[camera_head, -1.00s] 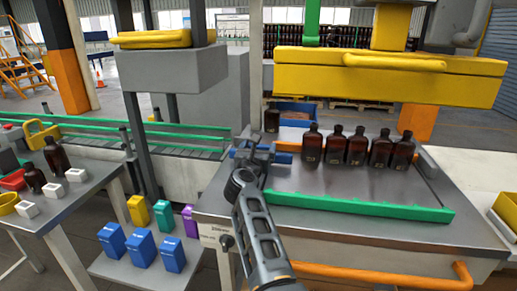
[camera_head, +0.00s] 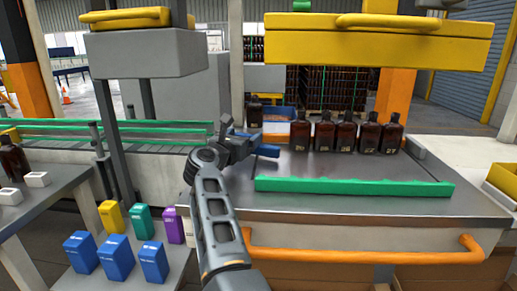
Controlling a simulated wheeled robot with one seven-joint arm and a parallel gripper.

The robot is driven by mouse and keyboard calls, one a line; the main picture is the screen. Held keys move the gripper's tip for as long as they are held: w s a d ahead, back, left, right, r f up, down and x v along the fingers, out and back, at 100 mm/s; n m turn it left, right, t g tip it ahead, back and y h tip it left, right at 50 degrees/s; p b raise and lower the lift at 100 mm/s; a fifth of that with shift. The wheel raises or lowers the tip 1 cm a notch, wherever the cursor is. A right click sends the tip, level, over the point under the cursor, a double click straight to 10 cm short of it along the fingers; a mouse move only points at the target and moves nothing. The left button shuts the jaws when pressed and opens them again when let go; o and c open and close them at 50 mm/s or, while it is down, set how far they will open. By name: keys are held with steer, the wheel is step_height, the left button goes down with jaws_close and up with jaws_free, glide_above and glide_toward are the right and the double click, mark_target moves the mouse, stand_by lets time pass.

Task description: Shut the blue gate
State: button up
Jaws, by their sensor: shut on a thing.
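The blue gate (camera_head: 268,151) is a short blue bar at the left end of the steel table, left of the bottles. My gripper (camera_head: 246,146) is shut on the gate, and the dark gripper body hides much of the bar. Several amber bottles (camera_head: 347,136) stand upright in a row on the table, to the right of the gate. One more amber bottle (camera_head: 254,111) stands behind the gate, near a blue bin (camera_head: 279,114).
A green rail (camera_head: 352,187) runs along the table front, with an orange handle bar (camera_head: 365,256) below it. A yellow press head (camera_head: 375,42) hangs above the bottles. Blue boxes (camera_head: 115,257) stand on a low shelf at left. A conveyor (camera_head: 150,135) lies behind.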

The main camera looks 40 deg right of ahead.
steer(key=shift+w+a+f+m+g+h+b, duration=0.2)
steer(key=shift+m+g+h+b, duration=0.15)
steer(key=shift+b, duration=0.6)
steer(key=shift+d+r+m+g+b, duration=0.1)
steer(key=shift+r+m+g+b, duration=0.15)
steer(key=shift+g+b, duration=0.25)
steer(key=o, duration=1.3)
steer(key=shift+s, duration=0.1)
steer(key=v, duration=0.7)
steer(key=shift+s+a+f+b, duration=0.1)
steer(key=shift+s+a+b, duration=0.05)
steer(key=shift+a+b, duration=0.2)
